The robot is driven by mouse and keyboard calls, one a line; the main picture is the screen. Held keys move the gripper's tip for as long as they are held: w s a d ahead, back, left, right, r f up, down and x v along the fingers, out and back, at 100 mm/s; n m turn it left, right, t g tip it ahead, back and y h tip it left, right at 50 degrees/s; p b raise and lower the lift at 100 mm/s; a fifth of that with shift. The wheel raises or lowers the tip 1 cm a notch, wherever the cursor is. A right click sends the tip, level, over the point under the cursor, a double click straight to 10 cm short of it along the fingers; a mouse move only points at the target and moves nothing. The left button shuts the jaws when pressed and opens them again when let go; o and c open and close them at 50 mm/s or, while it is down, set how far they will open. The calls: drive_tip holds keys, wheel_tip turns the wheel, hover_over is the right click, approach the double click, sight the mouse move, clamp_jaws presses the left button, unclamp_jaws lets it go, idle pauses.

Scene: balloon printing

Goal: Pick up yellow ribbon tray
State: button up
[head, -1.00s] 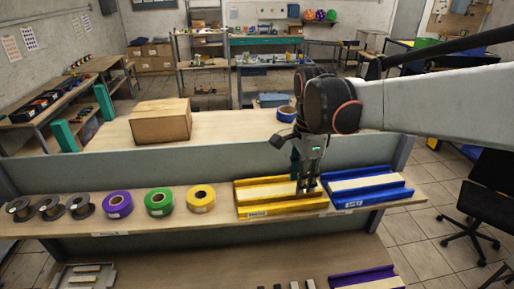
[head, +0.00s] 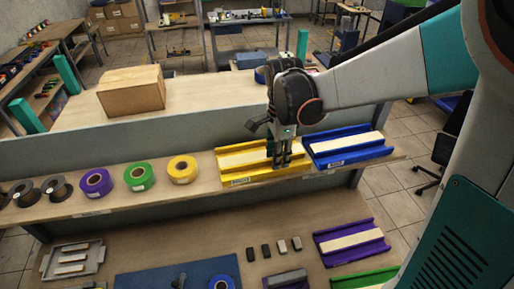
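The yellow ribbon tray (head: 258,174) lies on the raised shelf in the middle of the head view. It is a long yellow tray with a pale strip along its middle and a label on its front edge. My gripper (head: 279,163) points down over the right part of the tray and hides a little of it. Its two dark fingers sit close together at the tray. I cannot tell whether they touch it or are closed on it.
A blue tray (head: 352,155) lies close on the right. Yellow (head: 182,169), green (head: 139,177) and purple (head: 96,183) rolls and dark spools stand on the left. A cardboard box (head: 131,91) is behind. A purple tray (head: 350,246) and green tray (head: 365,279) lie on the lower table.

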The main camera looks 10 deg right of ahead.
sight(262, 159)
drive_tip(key=shift+s+f+p, duration=0.1)
drive_tip(key=shift+f+p, duration=0.25)
drive_tip(key=shift+f, duration=2.15)
clamp_jaws()
